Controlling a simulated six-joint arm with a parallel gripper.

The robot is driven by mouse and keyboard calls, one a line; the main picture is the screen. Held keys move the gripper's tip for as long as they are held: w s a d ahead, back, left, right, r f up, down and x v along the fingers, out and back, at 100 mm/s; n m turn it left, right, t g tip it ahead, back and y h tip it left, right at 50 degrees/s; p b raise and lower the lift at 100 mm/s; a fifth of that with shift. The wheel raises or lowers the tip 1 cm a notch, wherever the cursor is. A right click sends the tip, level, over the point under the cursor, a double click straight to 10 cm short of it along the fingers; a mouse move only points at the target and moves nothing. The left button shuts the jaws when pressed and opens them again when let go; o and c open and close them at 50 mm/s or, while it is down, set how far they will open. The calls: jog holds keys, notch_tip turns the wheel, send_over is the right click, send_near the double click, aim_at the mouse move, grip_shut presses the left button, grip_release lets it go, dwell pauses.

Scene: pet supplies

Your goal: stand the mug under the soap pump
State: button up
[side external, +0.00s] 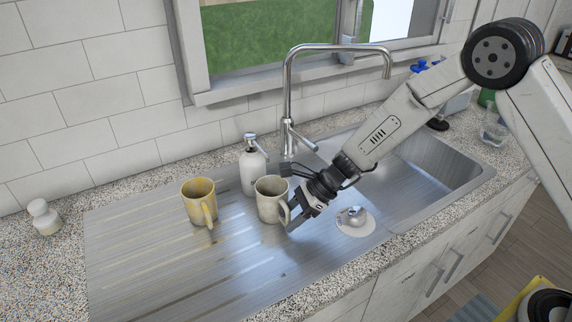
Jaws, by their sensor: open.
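A beige mug (270,196) stands upright on the steel draining board (150,255), just in front of the soap pump. The soap pump (252,172) is a white bottle with a metal head and spout; the mug partly hides its lower part. A yellow mug (199,199) stands upright to the left, its handle towards the camera. My gripper (291,218) is open at the right side of the beige mug, by its handle. I cannot tell whether its fingers touch the handle.
A tall metal tap (289,90) rises behind, beside the sink basin (428,165). A pale disc (342,227) with a small metal object lies right of my gripper. A small white bottle (44,218) stands far left. The front left of the draining board is clear.

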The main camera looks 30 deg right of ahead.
jog(key=v, duration=1.1)
jog(key=shift+r, duration=0.2)
jog(key=s+d+n+h, duration=0.4)
jog(key=s+d+n, duration=0.2)
jog(key=s+n, duration=0.2)
jog(key=s+d+n+h, duration=0.4)
jog(key=s+n, duration=0.5)
jog(key=n, duration=0.3)
jog(key=shift+d+f+n+h, duration=0.35)
jog(key=shift+d+n+h, duration=0.05)
jog(key=shift+d, duration=0.45)
